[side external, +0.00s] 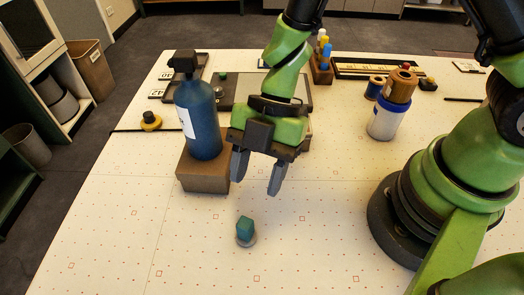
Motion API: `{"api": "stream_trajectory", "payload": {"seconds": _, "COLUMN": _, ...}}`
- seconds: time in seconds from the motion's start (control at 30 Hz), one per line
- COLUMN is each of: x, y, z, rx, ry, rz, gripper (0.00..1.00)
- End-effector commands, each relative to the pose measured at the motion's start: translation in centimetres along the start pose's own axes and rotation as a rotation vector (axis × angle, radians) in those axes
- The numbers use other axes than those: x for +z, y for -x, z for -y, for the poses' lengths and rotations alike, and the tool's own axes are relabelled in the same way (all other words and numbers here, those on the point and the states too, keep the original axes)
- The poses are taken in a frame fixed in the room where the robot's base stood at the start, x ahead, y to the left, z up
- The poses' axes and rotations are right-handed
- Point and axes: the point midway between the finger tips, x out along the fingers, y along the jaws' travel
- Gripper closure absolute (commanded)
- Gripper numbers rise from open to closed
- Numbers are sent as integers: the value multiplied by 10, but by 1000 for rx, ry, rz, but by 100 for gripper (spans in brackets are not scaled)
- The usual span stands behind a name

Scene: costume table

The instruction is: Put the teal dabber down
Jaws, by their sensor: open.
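The teal dabber (245,229) is a small teal block on a pale round base. It stands on the white dotted table (330,235), apart from other things, near the front middle. My gripper (257,177) points down above and behind it in the side view. Its two grey fingers are spread apart with nothing between them. A clear gap shows between the fingertips and the dabber.
A blue bottle (203,122) with a black top stands on a brown block (203,173) just left of my gripper. A blue-and-white jar (382,122) with spools stands to the right. A yellow-and-black knob (150,120) lies at left. Table space around the dabber is clear.

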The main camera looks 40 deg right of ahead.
Motion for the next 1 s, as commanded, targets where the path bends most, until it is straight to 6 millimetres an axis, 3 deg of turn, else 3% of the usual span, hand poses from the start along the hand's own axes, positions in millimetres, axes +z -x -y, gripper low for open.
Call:
{"api": "stream_trajectory", "payload": {"seconds": 0.2, "x": 0, "y": 28, "z": 0, "rx": 2, "ry": 0, "rz": -1, "gripper": 52}}
{"api": "stream_trajectory", "payload": {"seconds": 0.4, "x": 0, "y": 34, "z": -1, "rx": 7, "ry": -4, "rz": 2, "gripper": 52}}
{"api": "stream_trajectory", "payload": {"seconds": 0.53, "x": -2, "y": 54, "z": -22, "rx": 164, "ry": -68, "rz": 25, "gripper": 52}}
{"api": "stream_trajectory", "payload": {"seconds": 0.67, "x": 1, "y": 110, "z": -55, "rx": 498, "ry": -241, "rz": 78, "gripper": 52}}
{"api": "stream_trajectory", "payload": {"seconds": 0.77, "x": 11, "y": 172, "z": -66, "rx": 796, "ry": -454, "rz": 123, "gripper": 52}}
{"api": "stream_trajectory", "payload": {"seconds": 0.83, "x": 21, "y": 218, "z": -56, "rx": 994, "ry": -652, "rz": 145, "gripper": 52}}
{"api": "stream_trajectory", "payload": {"seconds": 0.9, "x": 30, "y": 255, "z": -31, "rx": 1147, "ry": -875, "rz": 146, "gripper": 52}}
{"api": "stream_trajectory", "payload": {"seconds": 1.0, "x": 37, "y": 284, "z": 17, "rx": 1271, "ry": -1214, "rz": 93, "gripper": 52}}
